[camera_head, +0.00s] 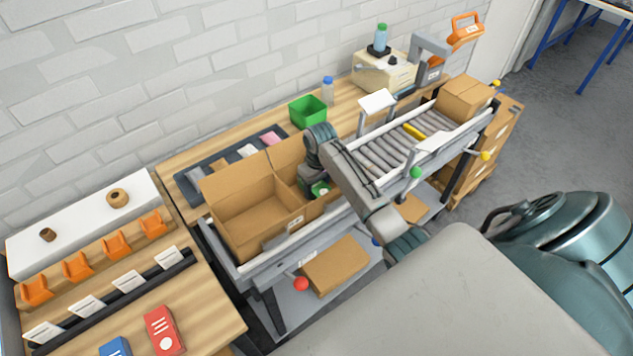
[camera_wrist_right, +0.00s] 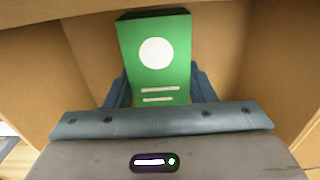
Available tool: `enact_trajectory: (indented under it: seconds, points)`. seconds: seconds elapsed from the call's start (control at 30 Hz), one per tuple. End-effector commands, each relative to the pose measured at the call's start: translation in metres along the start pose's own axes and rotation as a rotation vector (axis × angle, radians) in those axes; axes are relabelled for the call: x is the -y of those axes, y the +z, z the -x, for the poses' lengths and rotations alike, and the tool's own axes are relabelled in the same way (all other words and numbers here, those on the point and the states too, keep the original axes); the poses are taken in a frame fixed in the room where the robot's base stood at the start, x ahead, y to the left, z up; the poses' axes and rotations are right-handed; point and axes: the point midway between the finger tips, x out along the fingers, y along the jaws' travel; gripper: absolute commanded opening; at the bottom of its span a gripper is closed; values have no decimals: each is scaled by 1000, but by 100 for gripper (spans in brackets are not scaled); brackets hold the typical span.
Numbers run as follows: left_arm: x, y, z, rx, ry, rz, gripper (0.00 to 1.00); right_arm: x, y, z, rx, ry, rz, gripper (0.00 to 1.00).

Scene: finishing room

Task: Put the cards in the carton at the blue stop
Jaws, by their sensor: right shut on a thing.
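My right gripper (camera_head: 314,187) is shut on a green card pack (camera_head: 321,190) with a white circle. In the right wrist view the green pack (camera_wrist_right: 155,60) stands upright between the blue-grey fingers, with brown cardboard walls around it. In the head view the gripper reaches down into the right part of the open cardboard on the conveyor, which looks like a second carton (camera_head: 285,153) beside the larger left carton (camera_head: 238,208). My arm hides part of it. The left carton looks empty. A blue knob (camera_head: 376,240) shows partly behind my arm. My left gripper is not in view.
A red pack (camera_head: 164,330) and a blue pack (camera_head: 115,347) lie on the near-left table. A red knob (camera_head: 301,284) and a green knob (camera_head: 416,172) mark the conveyor's front edge. A green bin (camera_head: 308,111) stands behind. The rollers (camera_head: 385,150) to the right are mostly clear.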

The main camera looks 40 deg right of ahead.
Motion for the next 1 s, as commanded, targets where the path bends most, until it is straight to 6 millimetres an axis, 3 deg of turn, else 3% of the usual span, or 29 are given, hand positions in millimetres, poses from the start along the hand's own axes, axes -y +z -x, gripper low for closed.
enact_trajectory:
  seconds: [0.33, 0.37, 0.47, 0.5, 1.0]
  points:
    - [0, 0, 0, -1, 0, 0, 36, 0, 0, 0, 0, 0, 0, 21]
    - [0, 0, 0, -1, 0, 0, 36, 0, 0, 0, 0, 0, 0, 54]
    - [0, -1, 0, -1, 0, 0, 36, 0, 0, 0, 0, 0, 0, 73]
    - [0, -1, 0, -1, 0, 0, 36, 0, 0, 0, 0, 0, 0, 75]
    - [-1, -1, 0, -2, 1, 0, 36, 0, 0, 0, 1, 0, 0, 75]
